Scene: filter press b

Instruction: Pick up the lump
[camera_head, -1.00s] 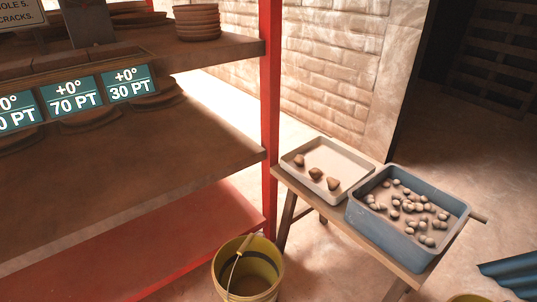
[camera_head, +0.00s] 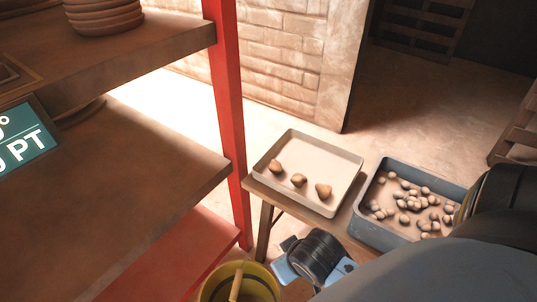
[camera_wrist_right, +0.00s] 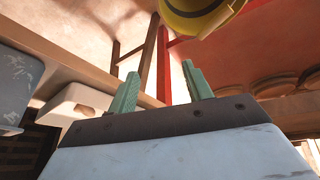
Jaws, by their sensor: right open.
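Three brown lumps lie in a row in a shallow white tray (camera_head: 338,160) on a wooden bench: a left one (camera_head: 275,167), a middle one (camera_head: 298,180) and a right one (camera_head: 323,191). My right gripper (camera_wrist_right: 162,82) is open and empty, its two green fingers apart in the right wrist view. In the head view my right wrist is in front of the bench, below the tray and apart from the lumps; its fingers cannot be made out there. The tray (camera_wrist_right: 75,104) also shows at the left of the wrist view. My left gripper is in neither view.
A blue-grey tub (camera_head: 380,236) of several pebbles stands right of the tray, partly hidden by my right arm. A yellow bucket (camera_head: 262,275) stands on the floor below. A red shelf post (camera_head: 229,110) and shelves are at the left.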

